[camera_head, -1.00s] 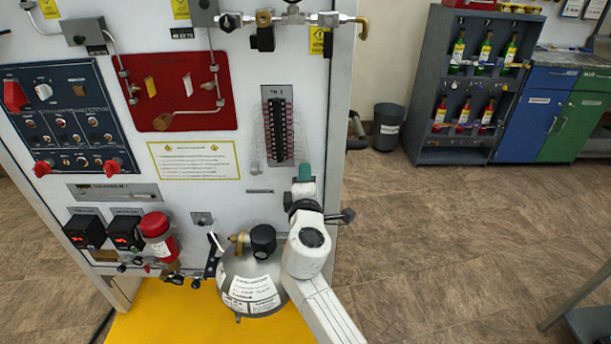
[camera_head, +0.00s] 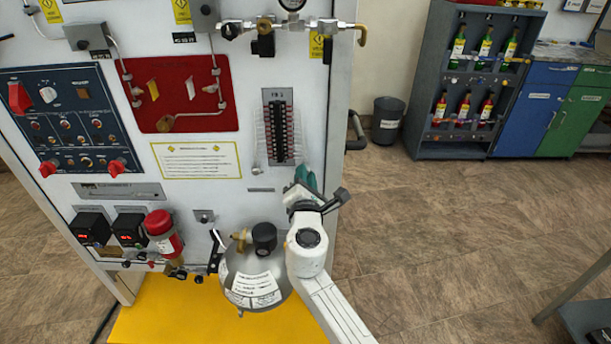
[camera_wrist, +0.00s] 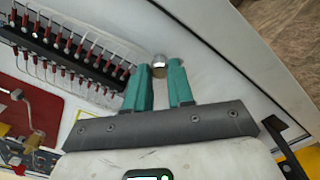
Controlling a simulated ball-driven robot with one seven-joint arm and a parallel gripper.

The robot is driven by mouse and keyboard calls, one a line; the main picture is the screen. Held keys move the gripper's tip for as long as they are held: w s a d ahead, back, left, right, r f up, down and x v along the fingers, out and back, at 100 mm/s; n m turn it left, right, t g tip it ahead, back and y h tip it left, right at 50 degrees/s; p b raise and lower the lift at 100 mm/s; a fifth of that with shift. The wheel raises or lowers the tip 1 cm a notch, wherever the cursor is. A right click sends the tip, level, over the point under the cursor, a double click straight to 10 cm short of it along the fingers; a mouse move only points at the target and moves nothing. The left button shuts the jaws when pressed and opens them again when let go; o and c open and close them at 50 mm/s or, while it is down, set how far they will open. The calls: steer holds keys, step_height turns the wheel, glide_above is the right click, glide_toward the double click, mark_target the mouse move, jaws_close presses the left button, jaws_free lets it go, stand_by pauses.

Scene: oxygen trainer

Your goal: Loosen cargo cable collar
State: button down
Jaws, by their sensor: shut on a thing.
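My gripper (camera_wrist: 159,75) has two teal fingers, closed on a small round metal fitting with a brass-coloured side, the cable collar (camera_wrist: 159,60), in the wrist view. The collar sits between the fingertips against the white panel (camera_wrist: 215,50). In the head view my gripper (camera_head: 306,178) is at the panel's lower right, below the black terminal strip. My own wrist hides the collar there. Whether the collar is loose cannot be told.
The terminal strip (camera_head: 278,130) with red-tipped wires is just above my gripper; it is at upper left in the wrist view (camera_wrist: 70,45). A silver tank (camera_head: 235,265) with a black knob (camera_head: 264,237) stands close left of my arm. Open floor (camera_head: 440,230) lies right.

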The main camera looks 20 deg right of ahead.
steer(key=shift+a+f, duration=0.15)
steer(key=shift+f, duration=0.05)
stand_by(0.3)
steer(key=c, duration=1.2)
jaws_free()
steer(key=shift+c, duration=0.2)
steer(key=shift+o, duration=1.3)
steer(key=shift+r, duration=0.1)
steer(key=v, duration=1)
steer(key=shift+s+p, duration=0.3)
steer(key=shift+s, duration=0.1)
